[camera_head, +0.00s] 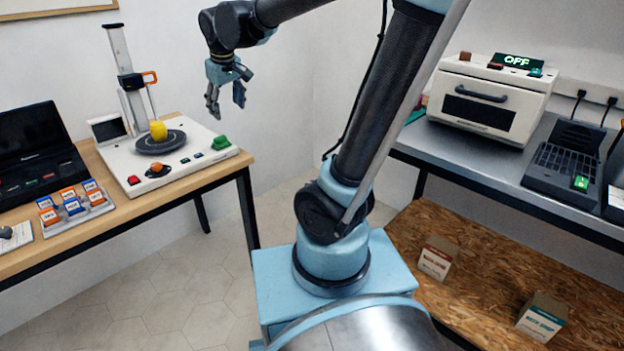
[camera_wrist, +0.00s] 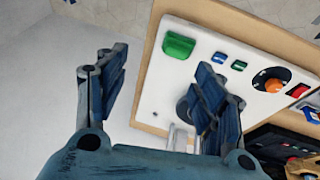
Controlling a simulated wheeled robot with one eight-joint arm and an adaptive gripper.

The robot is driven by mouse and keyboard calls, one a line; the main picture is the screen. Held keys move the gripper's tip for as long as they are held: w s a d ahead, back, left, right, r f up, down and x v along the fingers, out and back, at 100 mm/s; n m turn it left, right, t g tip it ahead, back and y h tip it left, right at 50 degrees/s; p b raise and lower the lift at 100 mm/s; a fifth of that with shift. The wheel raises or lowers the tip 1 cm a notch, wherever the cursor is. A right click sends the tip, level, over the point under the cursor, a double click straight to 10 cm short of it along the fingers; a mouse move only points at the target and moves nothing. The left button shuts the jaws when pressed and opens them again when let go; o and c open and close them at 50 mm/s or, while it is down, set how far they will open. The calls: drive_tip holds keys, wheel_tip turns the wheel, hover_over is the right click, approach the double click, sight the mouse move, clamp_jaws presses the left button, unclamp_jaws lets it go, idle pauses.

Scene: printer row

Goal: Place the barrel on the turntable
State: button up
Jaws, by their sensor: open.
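A small yellow rounded object, which looks like the barrel (camera_head: 158,131), stands on the dark round turntable (camera_head: 174,142) of the white scanner base in the head view. My gripper (camera_head: 227,106) is open and empty, up in the air to the right of the barrel and above the base's right end. In the wrist view my gripper (camera_wrist: 163,72) has its fingers apart with nothing between them. The barrel is not visible there, and the turntable is mostly hidden behind a finger.
The scanner base (camera_head: 205,158) carries an upright column (camera_head: 122,70), a green block (camera_head: 221,142) and buttons. A rack of labelled cartridges (camera_head: 75,205) and a black laptop (camera_head: 38,150) are to its left. A white oven (camera_head: 490,98) stands on the right bench.

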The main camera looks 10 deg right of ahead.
drive_tip(key=s+d+f+m+g, duration=0.1)
drive_tip(key=s+d+f+m, duration=0.15)
drive_tip(key=s+d, duration=0.35)
drive_tip(key=s+d+f+m, duration=0.1)
drive_tip(key=s+d+f, duration=0.35)
drive_tip(key=d, duration=0.45)
drive_tip(key=s+d+f+m, duration=0.3)
drive_tip(key=s+d+f, duration=0.3)
drive_tip(key=s+f, duration=0.3)
drive_tip(key=shift+s+d+f+g+h, duration=0.25)
drive_tip(key=shift+s+g+h, duration=0.15)
drive_tip(key=shift+s, duration=0.8)
drive_tip(key=shift+w+f, duration=0.2)
drive_tip(key=shift+w, duration=0.3)
